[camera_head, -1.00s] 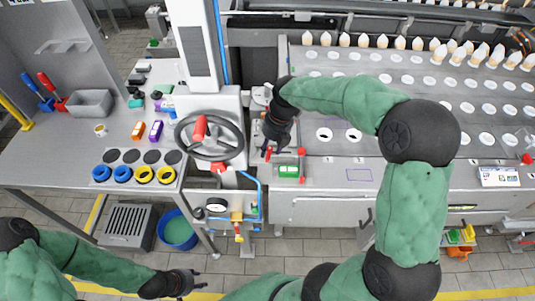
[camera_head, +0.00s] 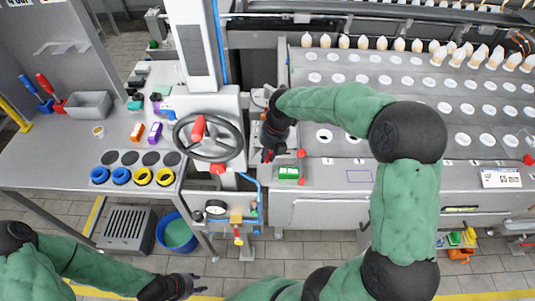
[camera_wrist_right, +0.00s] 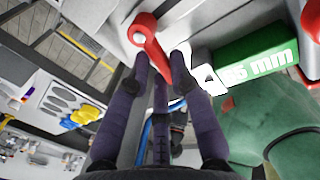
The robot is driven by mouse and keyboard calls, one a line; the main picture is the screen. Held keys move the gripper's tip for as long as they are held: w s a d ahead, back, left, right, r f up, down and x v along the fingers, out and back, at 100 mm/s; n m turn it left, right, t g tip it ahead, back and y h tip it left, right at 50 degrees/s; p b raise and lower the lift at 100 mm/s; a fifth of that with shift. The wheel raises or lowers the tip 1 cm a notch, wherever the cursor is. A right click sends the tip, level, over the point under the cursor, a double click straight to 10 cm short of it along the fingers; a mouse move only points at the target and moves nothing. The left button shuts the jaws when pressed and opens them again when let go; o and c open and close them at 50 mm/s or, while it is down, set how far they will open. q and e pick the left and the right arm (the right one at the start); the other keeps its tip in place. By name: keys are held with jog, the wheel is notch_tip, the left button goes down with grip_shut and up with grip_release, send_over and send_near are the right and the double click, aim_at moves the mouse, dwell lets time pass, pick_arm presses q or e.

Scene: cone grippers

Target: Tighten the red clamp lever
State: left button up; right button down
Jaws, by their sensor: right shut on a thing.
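The red clamp lever (camera_wrist_right: 152,45) shows large in the right wrist view, with a round red hub at its upper end. Its lower end lies between the dark fingers of my right gripper (camera_wrist_right: 162,68), which is shut on it. In the head view, my right gripper (camera_head: 268,152) is at the left end of the machine's front edge, left of the green block, and the fingers largely hide the lever. My left gripper (camera_head: 192,286) is low in the head view, away from the lever, and its fingers are too small to judge.
A green block (camera_head: 288,173) marked in mm sits just right of the lever and also shows in the right wrist view (camera_wrist_right: 258,55). A black handwheel (camera_head: 208,137) stands to the left. A pressure gauge (camera_head: 215,207) and a blue bucket (camera_head: 178,234) are below.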

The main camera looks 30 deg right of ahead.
jog(key=shift+a+m, duration=0.1)
jog(key=shift+m, duration=0.2)
jog(key=m, duration=0.2)
jog(key=shift+w+a+m+p, duration=0.3)
jog(key=shift+w+p, duration=0.05)
jog(key=m, duration=0.1)
jog(key=w+m, duration=0.1)
jog(key=m, duration=0.1)
jog(key=m+h, duration=0.1)
jog(key=shift+w+a+t+p, duration=0.15)
jog(key=shift+a+t+p, duration=0.1)
jog(key=shift+t+p, duration=0.15)
jog(key=m, duration=0.2)
jog(key=w+m+h, duration=0.1)
jog(key=m, duration=0.1)
jog(key=shift+w+m, duration=0.2)
jog(key=shift+m, duration=0.2)
jog(key=m, duration=0.2)
jog(key=w+m, duration=0.1)
jog(key=m, duration=0.1)
jog(key=shift+d+h, duration=0.2)
jog(key=shift+h, duration=0.2)
jog(key=shift+w+m, duration=0.1)
jog(key=shift+m, duration=0.2)
jog(key=c, duration=1.1)
grip_release()
